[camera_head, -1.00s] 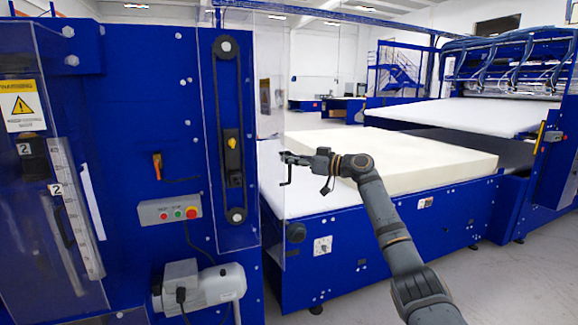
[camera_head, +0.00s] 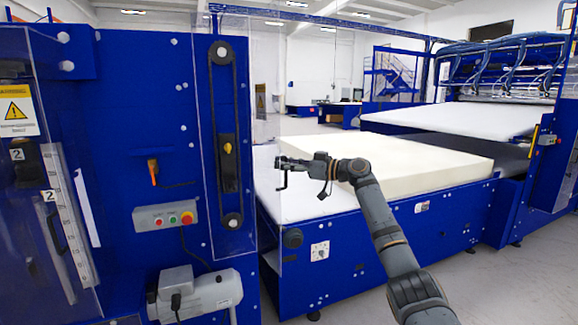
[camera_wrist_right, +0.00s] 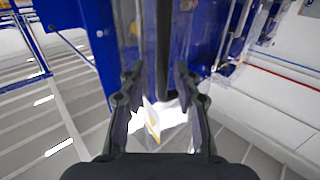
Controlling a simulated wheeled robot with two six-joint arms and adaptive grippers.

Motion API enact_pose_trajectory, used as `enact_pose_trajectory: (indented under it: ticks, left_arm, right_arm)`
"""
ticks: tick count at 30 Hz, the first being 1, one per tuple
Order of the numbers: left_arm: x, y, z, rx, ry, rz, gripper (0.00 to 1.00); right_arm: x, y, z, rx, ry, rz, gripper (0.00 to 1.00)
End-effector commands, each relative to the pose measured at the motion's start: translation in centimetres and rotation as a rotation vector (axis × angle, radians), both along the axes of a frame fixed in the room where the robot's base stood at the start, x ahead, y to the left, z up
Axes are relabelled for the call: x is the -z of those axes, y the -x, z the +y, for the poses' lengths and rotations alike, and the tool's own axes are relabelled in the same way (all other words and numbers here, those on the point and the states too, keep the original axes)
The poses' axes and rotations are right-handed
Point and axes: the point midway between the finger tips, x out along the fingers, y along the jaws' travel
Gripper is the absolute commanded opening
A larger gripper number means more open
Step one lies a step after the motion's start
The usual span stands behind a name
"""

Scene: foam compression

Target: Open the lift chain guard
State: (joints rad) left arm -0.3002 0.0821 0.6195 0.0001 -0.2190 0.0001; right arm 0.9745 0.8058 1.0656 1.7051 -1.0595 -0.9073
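The lift chain guard (camera_head: 268,110) is a clear panel beside the black chain (camera_head: 212,130) on the blue machine column. It appears to stand swung out to the right of the chain, but its edges are faint. My right gripper (camera_head: 282,162) is at the panel's right edge, by a small black handle (camera_head: 282,181). In the right wrist view the right gripper's fingers (camera_wrist_right: 158,85) are spread apart, with a dark bar (camera_wrist_right: 163,45) showing between them and gaps on both sides. Contact with the handle cannot be told. My left gripper is out of view.
A control box with buttons (camera_head: 166,217) and a grey motor (camera_head: 199,294) are on the column at the left. A cream foam block (camera_head: 400,160) lies on the white conveyor (camera_head: 272,197) behind my right arm. Open grey floor is at the lower right.

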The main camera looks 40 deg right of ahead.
Motion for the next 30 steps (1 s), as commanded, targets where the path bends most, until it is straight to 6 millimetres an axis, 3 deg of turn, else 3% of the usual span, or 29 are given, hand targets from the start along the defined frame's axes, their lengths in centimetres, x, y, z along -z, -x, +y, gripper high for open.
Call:
enact_pose_trajectory:
  ticks: [5,15,21,30]
  left_arm:
    - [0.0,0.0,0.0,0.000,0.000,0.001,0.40]
    - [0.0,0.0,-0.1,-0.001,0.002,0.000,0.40]
    - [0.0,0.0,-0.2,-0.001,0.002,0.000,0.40]
    - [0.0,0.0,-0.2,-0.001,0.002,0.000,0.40]
  right_arm:
    - [0.2,1.7,-1.2,0.005,0.006,0.004,0.32]
    - [0.3,8.7,-5.1,0.005,0.010,0.011,0.32]
    - [0.2,10.1,-6.0,0.003,0.005,0.005,0.32]
    - [0.0,10.4,-6.1,0.002,0.001,0.002,0.32]
